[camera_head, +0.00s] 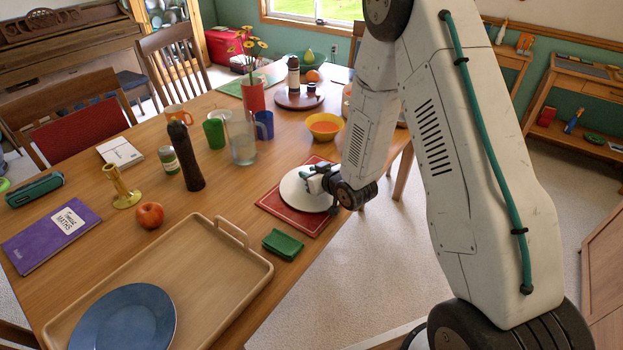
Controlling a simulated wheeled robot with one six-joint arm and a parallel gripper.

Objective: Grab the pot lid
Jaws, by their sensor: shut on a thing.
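The pot lid (300,195) is a pale, round disc near the right edge of the wooden table. It is over a red placemat (284,222); I cannot tell whether it touches the mat. My gripper (318,180) is at the top of the lid, coming in from the right, and is shut on it. The lid's knob and the fingertips are small and partly hidden by the gripper's dark body.
A green cloth (283,244) and a wooden tray (255,281) with a blue plate (125,320) lie in front. Chairs surround the table.

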